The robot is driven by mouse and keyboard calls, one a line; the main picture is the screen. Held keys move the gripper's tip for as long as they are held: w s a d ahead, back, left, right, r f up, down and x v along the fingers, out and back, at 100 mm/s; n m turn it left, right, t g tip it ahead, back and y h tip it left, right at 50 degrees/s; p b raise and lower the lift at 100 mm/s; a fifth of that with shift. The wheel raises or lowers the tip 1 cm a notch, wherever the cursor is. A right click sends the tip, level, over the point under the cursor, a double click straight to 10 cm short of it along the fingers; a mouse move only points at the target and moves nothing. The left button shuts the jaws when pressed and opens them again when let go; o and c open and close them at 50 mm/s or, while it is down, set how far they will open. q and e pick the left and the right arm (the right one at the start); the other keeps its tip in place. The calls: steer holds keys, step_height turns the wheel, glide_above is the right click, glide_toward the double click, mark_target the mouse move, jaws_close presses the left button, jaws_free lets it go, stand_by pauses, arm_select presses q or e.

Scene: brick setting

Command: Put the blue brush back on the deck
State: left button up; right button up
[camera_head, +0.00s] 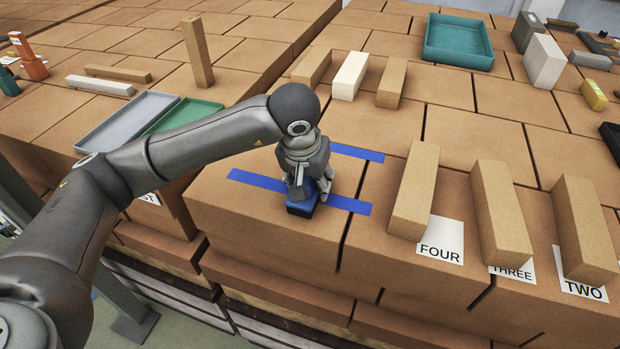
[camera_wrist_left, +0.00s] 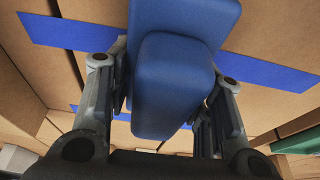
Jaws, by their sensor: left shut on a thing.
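The blue brush (camera_head: 301,208) is at the front of the brown deck (camera_head: 240,210), among blue tape strips. My left gripper (camera_head: 311,190) reaches down over it from the left. In the left wrist view the blue brush (camera_wrist_left: 172,85) sits between the two fingers of my left gripper (camera_wrist_left: 165,95), which is shut on it. One blue strip (camera_head: 258,181) runs to the left of the brush, and another (camera_head: 347,204) to its right. A third strip (camera_head: 357,152) lies behind. I cannot tell whether the brush touches the deck. My right gripper is not in view.
A white block (camera_head: 350,76) lies between tan blocks behind. A teal tray (camera_head: 428,40) is at the back; a grey tray (camera_head: 82,147) is on the left. The deck's front edge drops off nearby.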

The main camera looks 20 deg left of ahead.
arm_select(q)
steer(key=shift+f+b, duration=0.2)
steer(key=shift+b, duration=0.1)
steer(key=o, duration=1)
steer(key=shift+r, duration=0.1)
steer(key=shift+r+p, duration=0.2)
steer(key=shift+p, duration=0.15)
steer(key=shift+r, duration=0.3)
steer(key=b+v, duration=0.3)
steer(key=v, duration=0.8)
steer(key=shift+s+r, duration=0.15)
steer(key=shift+s, duration=0.05)
